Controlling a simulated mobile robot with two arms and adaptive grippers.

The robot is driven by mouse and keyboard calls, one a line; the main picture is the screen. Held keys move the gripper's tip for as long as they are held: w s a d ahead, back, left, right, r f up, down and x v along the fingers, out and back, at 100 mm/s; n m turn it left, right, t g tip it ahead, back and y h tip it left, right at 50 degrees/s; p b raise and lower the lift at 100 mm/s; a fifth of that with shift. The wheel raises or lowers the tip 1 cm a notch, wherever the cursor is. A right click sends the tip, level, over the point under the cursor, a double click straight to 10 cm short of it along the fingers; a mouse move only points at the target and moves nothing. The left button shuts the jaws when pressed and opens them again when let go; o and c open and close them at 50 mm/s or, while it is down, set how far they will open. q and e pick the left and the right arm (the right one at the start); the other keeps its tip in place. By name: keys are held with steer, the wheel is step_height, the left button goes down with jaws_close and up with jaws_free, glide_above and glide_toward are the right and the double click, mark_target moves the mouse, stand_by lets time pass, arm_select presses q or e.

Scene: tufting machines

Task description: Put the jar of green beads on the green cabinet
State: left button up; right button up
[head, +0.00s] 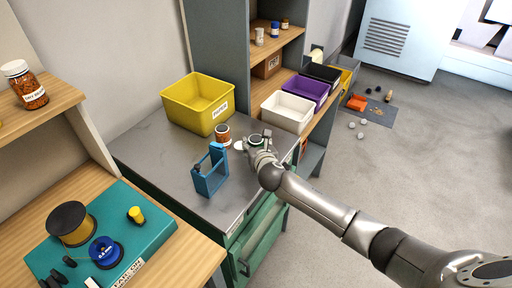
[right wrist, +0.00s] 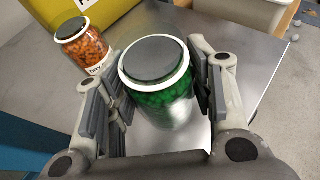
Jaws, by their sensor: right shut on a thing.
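The jar of green beads (right wrist: 165,104) has a dark lid with a white rim and stands between the fingers of my right gripper (right wrist: 160,98), which is shut on it. In the head view my right gripper (head: 258,143) holds the jar (head: 255,138) over the right part of the grey top of the green cabinet (head: 262,240). The jar looks upright. I cannot tell whether its base touches the top; the gripper hides part of it. My left gripper is not in view.
A jar of orange beads (head: 223,134) stands close by on the grey top; it also shows in the right wrist view (right wrist: 84,50). A yellow bin (head: 196,103) is behind it and a blue stand (head: 210,172) in front. Bins line the wooden shelf (head: 318,117) at right.

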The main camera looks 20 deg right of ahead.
steer(key=shift+f, duration=0.55)
steer(key=shift+f, duration=0.2)
steer(key=o, duration=1.1)
steer(key=shift+r, duration=0.1)
steer(key=shift+r, duration=0.15)
steer(key=v, duration=1.2)
